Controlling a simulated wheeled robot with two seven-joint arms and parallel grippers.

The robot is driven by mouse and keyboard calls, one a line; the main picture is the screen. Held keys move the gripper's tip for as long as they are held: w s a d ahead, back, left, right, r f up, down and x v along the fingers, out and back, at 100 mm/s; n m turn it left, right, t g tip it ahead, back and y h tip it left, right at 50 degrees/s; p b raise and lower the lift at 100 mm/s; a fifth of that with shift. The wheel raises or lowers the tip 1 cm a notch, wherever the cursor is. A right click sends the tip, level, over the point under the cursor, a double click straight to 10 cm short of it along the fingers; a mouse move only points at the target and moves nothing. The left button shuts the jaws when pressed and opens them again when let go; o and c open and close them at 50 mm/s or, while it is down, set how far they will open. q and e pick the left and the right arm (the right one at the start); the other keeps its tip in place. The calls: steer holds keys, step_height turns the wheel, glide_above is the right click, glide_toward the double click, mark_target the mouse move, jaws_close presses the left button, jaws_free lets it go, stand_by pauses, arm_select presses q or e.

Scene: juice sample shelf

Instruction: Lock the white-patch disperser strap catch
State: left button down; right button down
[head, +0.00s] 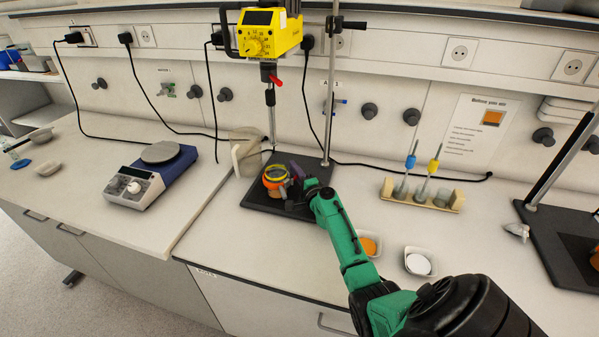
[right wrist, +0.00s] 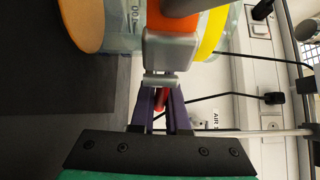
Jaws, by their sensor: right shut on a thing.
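A yellow-headed disperser (head: 268,35) hangs on a stand above a black base plate (head: 262,200). A clear vessel (head: 275,180) with an orange strap and yellow rim stands on that plate. I cannot make out a white patch on this disperser. In the right wrist view a grey catch (right wrist: 168,52) sits against the orange strap (right wrist: 168,22). My right gripper (head: 298,187) is beside the vessel. Its purple fingers (right wrist: 160,92) are shut on the catch's near end, with something red visible between them. Whether the catch is locked I cannot tell. My left gripper is not in view.
Two small dishes, one with orange (head: 368,243) and one with white contents (head: 418,263), lie right of my forearm. A rack (head: 422,194) of tools stands behind. A hotplate-like device (head: 150,178) is at left. Another black stand base (head: 565,245) is at right.

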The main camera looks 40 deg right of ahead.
steer(key=n+y+b, duration=0.1)
steer(key=y+b, duration=0.2)
steer(key=w+a+n+y+b, duration=0.1)
steer(key=shift+n+t+y+b, duration=0.3)
steer(key=shift+w+a+r+n+y+b, duration=0.15)
steer(key=shift+n+y+b, duration=0.1)
steer(key=shift+y+b, duration=0.2)
steer(key=shift+s+a+r+n+y+b, duration=0.15)
steer(key=shift+n+y+b, duration=0.1)
steer(key=shift+y+b, duration=0.15)
steer(key=shift+w, duration=0.1)
steer(key=c, duration=0.9)
jaws_free()
steer(key=shift+w+f, duration=0.1)
steer(key=shift+f, duration=0.1)
steer(key=s, duration=0.2)
steer(key=s+p, duration=0.1)
steer(key=s, duration=0.3)
steer(key=shift+s+d+f+p, duration=0.2)
steer(key=shift+s+d+p, duration=0.1)
steer(key=shift+s+p, duration=0.05)
steer(key=s, duration=0.8)
steer(key=shift+d+f, duration=0.1)
steer(key=shift+d, duration=0.3)
